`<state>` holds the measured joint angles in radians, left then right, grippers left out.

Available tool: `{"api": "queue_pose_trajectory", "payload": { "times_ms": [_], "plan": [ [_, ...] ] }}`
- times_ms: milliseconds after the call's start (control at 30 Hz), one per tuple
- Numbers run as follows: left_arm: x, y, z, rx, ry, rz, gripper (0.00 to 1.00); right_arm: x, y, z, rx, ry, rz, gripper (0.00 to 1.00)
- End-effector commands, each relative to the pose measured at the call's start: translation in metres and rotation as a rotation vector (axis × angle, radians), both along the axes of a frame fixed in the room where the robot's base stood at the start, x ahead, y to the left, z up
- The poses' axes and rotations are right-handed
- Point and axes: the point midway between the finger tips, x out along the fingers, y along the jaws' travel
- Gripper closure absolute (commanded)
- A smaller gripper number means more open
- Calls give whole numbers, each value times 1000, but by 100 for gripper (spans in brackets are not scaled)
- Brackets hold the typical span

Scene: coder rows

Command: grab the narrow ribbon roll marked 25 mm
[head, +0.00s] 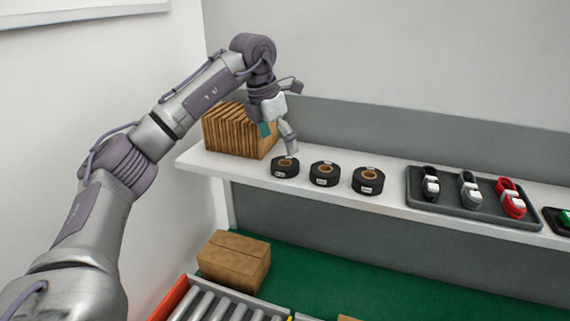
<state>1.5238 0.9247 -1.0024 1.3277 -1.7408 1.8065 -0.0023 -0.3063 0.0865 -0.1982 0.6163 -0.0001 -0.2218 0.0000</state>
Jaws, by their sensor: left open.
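Three black ribbon rolls with brown cores lie flat in a row on the white shelf: the left roll (284,171), the middle roll (324,180) and the right roll (367,187). Each has a small white label on its side, too small to read, so I cannot tell which is marked 25 mm. My left gripper (291,151) is open and points down right at the left roll, its tip overlapping the roll's back edge in the picture. I cannot tell whether it touches. Nothing shows held. My right gripper is not in view.
A stack of brown cardboard (228,133) stands on the shelf (396,205) just left of the rolls. A dark tray (452,208) with several coiled cables is to the right. Below are a cardboard box (235,262), a green surface (330,280) and a roller conveyor (212,305).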

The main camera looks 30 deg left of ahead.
Motion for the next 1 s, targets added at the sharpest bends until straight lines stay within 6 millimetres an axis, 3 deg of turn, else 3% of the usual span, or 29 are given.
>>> {"api": "queue_pose_trajectory", "payload": {
  "times_ms": [167, 333, 500, 733, 767, 1000],
  "plan": [
    [2, -1, -10, 1, 2, 0, 0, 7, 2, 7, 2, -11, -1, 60],
    [8, -4, -33, 1, 4, 1, 0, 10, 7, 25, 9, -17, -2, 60],
    [13, -6, -52, 0, 1, 1, 0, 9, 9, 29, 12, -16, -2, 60],
    [14, -7, -56, 1, -1, 0, 0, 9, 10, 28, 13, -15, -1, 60],
    [14, -7, -56, 1, -1, 0, 2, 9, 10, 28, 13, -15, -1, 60],
    [13, -7, -55, 0, -1, 0, 42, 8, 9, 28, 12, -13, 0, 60]
  ]
}}
